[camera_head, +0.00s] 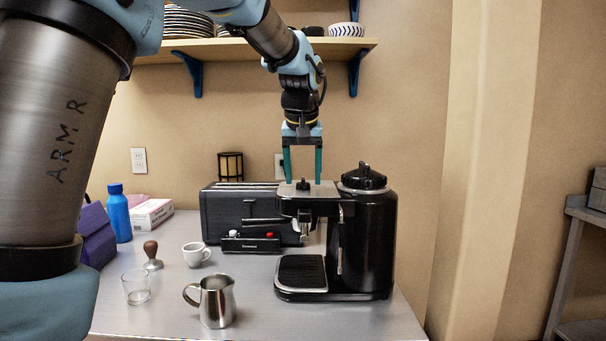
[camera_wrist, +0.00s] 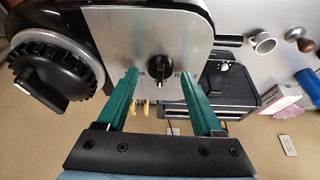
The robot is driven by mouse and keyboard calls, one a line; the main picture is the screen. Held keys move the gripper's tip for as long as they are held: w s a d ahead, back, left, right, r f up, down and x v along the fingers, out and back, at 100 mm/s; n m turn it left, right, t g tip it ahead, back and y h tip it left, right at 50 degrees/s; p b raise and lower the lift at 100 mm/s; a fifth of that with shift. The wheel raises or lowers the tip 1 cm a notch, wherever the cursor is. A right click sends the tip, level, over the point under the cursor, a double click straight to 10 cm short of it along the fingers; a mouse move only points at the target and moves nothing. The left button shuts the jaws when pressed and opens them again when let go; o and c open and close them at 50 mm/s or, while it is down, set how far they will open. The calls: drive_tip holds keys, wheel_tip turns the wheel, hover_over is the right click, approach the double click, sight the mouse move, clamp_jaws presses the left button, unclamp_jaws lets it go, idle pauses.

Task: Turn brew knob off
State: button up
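The black espresso machine (camera_head: 365,240) stands at the right end of the counter. Its brew knob (camera_head: 304,185) is a small black knob on the steel top plate; in the wrist view the knob (camera_wrist: 159,69) sits between my fingers, with lettering on both sides partly covered by them. My gripper (camera_head: 303,182) points down over the plate from above. In the wrist view my gripper (camera_wrist: 160,78) is open, its two green fingers spread with a gap on each side of the knob, apparently not touching it.
A large black lid knob (camera_head: 363,176) rises close to the right of my gripper. A dark toaster-like box (camera_head: 228,205) stands behind left. A steel pitcher (camera_head: 216,301), glass (camera_head: 137,287), white cup (camera_head: 195,254), tamper (camera_head: 152,256) and blue bottle (camera_head: 119,213) stand left. A shelf (camera_head: 340,47) hangs above.

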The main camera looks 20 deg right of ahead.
drive_tip(key=b+v, duration=0.1)
drive_tip(key=v, duration=0.9)
drive_tip(key=shift+s+r, duration=0.2)
drive_tip(key=shift+r, duration=0.15)
drive_tip(key=shift+a, duration=0.15)
drive_tip(key=w+a+f+n+y, duration=0.1)
drive_tip(key=w+a+f, duration=0.1)
drive_tip(key=a+f, duration=0.8)
drive_tip(key=w+a+f+n, duration=0.1)
drive_tip(key=w+a+f, duration=0.2)
drive_tip(key=a+f, duration=0.75)
drive_tip(key=s+a+f+n+g, duration=0.2)
drive_tip(key=s+a+f, duration=1)
drive_tip(key=a+f, duration=0.1)
drive_tip(key=shift+a+y, duration=0.4)
drive_tip(key=shift+a, duration=0.3)
